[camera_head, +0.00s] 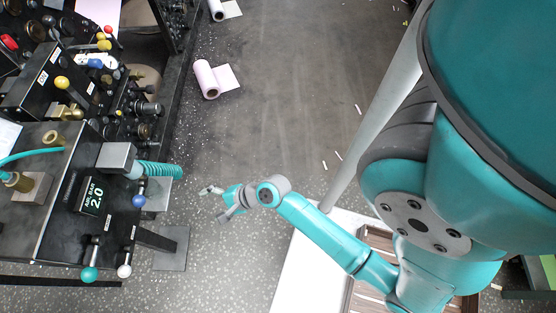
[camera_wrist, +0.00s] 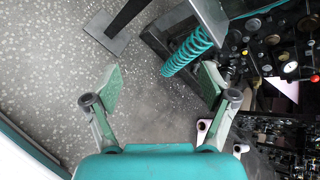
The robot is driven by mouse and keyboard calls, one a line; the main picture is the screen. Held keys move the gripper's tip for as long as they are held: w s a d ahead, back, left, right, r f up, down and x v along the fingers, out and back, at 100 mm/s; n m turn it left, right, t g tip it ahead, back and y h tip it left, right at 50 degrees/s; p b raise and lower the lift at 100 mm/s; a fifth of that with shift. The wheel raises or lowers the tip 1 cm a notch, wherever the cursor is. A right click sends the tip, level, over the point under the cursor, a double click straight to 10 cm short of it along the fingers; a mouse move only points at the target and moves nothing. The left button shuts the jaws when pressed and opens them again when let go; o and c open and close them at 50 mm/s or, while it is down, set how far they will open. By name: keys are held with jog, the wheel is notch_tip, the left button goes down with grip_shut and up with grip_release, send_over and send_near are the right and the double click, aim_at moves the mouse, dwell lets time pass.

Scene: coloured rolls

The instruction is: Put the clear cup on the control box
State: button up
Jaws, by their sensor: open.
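My gripper (camera_head: 210,190) is out over the speckled floor, right of the machine bench and apart from it. In the wrist view its two fingers (camera_wrist: 157,88) are spread wide with nothing between them. I cannot make out a clear cup in either view. A black box with white labels and a yellow-knobbed lever (camera_head: 40,75) stands on the machine at upper left. I cannot tell which of these is the control box.
A teal coiled hose (camera_head: 160,170) sticks out from the bench towards my gripper. It also shows in the wrist view (camera_wrist: 187,52). Levers and knobs crowd the machine. A pinkish roll (camera_head: 207,79) lies on the floor. The middle floor is mostly clear.

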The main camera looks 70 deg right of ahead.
jog(key=s+r+n+t+h, duration=0.1)
jog(key=s+r+n+h, duration=0.3)
jog(key=s+n, duration=0.75)
jog(key=s+a+r+n+t, duration=0.2)
jog(key=s+r+n+t, duration=0.1)
jog(key=s+r+n, duration=0.8)
notch_tip(320, 180, up, 4)
jog(key=shift+s+f+y, duration=0.1)
jog(key=shift+s+y, duration=0.2)
jog(key=shift+s, duration=0.35)
